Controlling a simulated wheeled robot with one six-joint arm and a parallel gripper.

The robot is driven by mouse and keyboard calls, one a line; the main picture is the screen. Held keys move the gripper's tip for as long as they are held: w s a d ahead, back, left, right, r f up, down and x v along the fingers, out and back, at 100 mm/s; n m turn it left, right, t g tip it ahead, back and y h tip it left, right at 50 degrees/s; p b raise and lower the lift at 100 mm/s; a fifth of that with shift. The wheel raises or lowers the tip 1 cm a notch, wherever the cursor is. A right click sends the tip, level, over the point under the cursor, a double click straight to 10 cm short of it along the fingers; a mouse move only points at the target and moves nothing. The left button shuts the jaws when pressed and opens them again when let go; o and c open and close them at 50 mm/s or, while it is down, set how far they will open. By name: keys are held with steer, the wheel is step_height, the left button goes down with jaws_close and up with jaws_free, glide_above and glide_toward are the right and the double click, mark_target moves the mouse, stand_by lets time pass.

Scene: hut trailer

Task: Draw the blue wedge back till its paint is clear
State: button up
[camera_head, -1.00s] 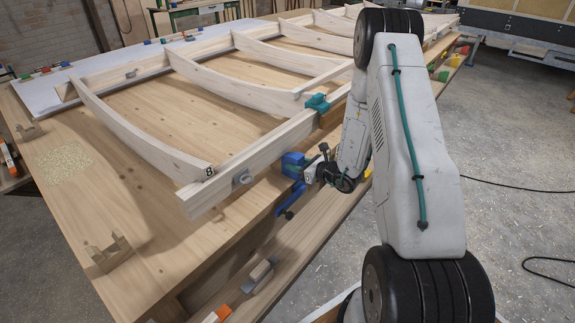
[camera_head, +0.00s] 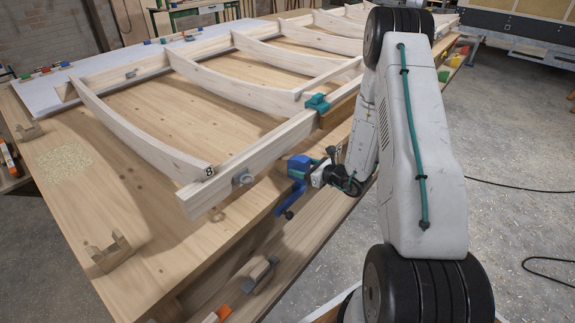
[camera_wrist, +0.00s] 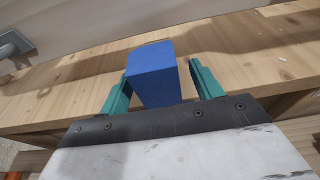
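The blue wedge (camera_wrist: 154,74) is between my gripper's two teal fingers in the wrist view. Its far end shows whole, just short of the pale rail (camera_wrist: 110,22), with a narrow strip of bench between. Its near end is hidden by my gripper's dark plate.
A blue lever (camera_head: 287,202) with a dark knob hangs at the bench edge below my gripper. Curved ribs (camera_head: 135,132) cover the bench (camera_head: 180,235). Concrete floor (camera_head: 510,220) is open to the right.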

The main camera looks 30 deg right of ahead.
steer(key=shift+r+v, duration=0.2)
steer(key=shift+v, duration=1.05)
steer(key=shift+r+v, duration=0.15)
steer(key=shift+v, duration=1.1)
steer(key=shift+r+v, duration=0.2)
steer(key=shift+v, duration=1.05)
steer(key=shift+w+a, duration=0.1)
